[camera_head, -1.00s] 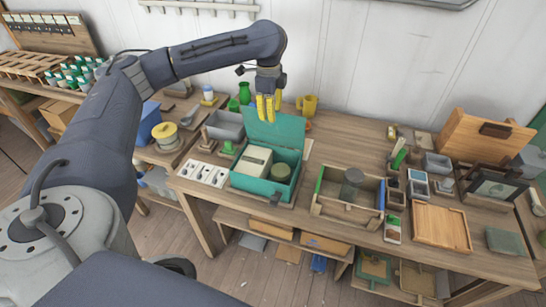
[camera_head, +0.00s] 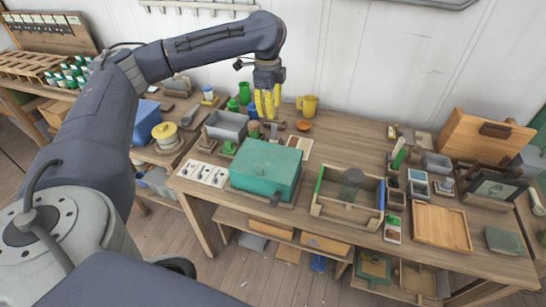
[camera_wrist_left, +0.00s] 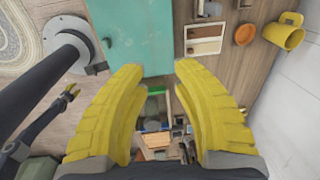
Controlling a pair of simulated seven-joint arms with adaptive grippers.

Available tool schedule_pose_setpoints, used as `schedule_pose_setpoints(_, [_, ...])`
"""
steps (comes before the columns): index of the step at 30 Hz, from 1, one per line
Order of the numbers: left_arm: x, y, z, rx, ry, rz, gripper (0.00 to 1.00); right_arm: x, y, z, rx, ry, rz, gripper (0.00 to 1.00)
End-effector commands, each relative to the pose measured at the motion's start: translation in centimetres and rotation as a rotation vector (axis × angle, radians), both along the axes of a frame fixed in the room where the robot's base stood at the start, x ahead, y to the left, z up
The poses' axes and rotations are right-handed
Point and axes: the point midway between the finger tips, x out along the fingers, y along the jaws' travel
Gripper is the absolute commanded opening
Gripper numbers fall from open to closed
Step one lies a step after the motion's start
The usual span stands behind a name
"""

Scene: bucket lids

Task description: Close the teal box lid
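The teal box (camera_head: 262,188) stands on the workbench with its teal lid (camera_head: 266,166) lying down flat over the top, so its contents are hidden. The lid also shows at the top of the left wrist view (camera_wrist_left: 138,35). My left gripper (camera_head: 267,112) hangs behind the box, above the bench and apart from the lid. Its yellow fingers (camera_wrist_left: 160,85) are spread in the wrist view with nothing between them. My right gripper cannot be made out for certain in the head view.
A grey bin (camera_head: 226,125) and a green bottle (camera_head: 244,93) stand behind the box at left. A yellow mug (camera_head: 307,105) is near my left gripper. White switch plates (camera_head: 204,174) lie at left.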

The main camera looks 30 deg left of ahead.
Motion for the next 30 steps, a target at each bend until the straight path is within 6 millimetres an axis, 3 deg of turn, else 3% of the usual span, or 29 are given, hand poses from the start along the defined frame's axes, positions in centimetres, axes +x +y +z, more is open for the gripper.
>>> schedule_pose_setpoints(14, [0.0, 0.0, 0.1, 0.000, 0.000, 0.000, 0.27, 0.0, 0.0, 0.0, 0.000, 0.000, 0.000, 0.44])
schedule_pose_setpoints(30, [0.1, 0.0, 5.0, 0.001, -0.002, 0.000, 0.27, 0.0, 0.0, 0.0, 0.000, 0.000, 0.000, 0.44])
